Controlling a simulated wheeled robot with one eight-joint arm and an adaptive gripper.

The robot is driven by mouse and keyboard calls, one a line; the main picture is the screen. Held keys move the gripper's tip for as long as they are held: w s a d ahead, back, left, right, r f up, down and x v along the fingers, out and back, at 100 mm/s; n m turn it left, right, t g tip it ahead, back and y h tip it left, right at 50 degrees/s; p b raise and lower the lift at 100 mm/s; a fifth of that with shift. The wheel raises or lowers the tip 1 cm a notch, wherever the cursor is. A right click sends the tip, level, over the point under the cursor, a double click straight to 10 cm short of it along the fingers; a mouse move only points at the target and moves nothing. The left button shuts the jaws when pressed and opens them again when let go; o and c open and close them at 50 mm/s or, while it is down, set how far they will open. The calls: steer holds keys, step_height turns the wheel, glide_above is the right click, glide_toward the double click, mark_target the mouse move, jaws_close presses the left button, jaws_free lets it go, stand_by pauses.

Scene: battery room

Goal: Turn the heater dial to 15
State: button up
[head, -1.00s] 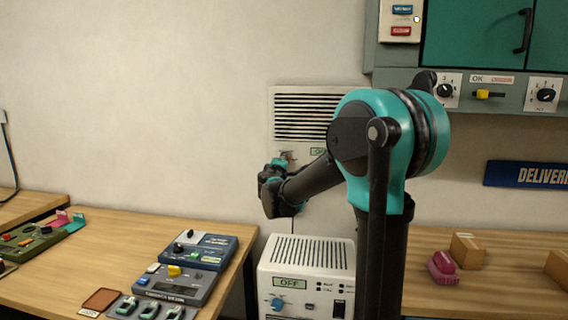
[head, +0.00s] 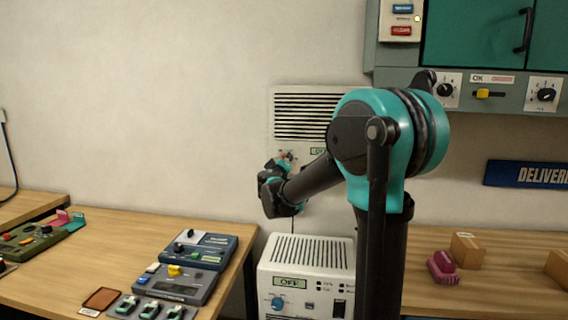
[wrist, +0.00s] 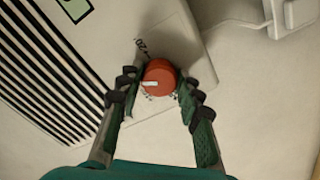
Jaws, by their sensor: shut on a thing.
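The heater is a pale wall unit with dark vent slats (head: 305,106) and a small green display reading OFF (head: 317,151), partly hidden behind my arm. Its slats and a corner of the display also show in the wrist view. The heater dial (wrist: 160,77) is a round orange-red knob with a white pointer mark on its left side. My gripper (wrist: 159,80) is shut on the dial, one finger on each side. In the head view my gripper (head: 279,174) is at the unit's lower left.
A white box with a blue knob and an OFF display (head: 306,252) stands below the heater. A wooden bench (head: 100,245) with control panels is at left. A green cabinet (head: 470,35) and a shelf with boxes are at right.

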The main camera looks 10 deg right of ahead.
stand_by(0.3)
steer(key=o, duration=1.2)
steer(key=shift+c, duration=0.2)
steer(key=v, duration=1.2)
steer(key=s+d+f+m+g, duration=0.35)
steer(key=s+d+f, duration=0.35)
steer(key=f, duration=0.3)
steer(key=s+d+f+m+g, duration=0.2)
steer(key=s+d+f+g, duration=0.4)
steer(key=f, duration=0.4)
steer(key=s+a+f+g+y, duration=0.1)
steer(key=s+a+f+y, duration=0.1)
steer(key=s+f, duration=0.4)
steer(key=s+a+f+g+y, duration=0.2)
steer(key=s+f, duration=0.5)
steer(key=s, duration=0.4)
steer(key=shift+a+f+y, duration=0.15)
steer(key=shift+a+y, duration=0.6)
steer(key=shift+y, duration=0.05)
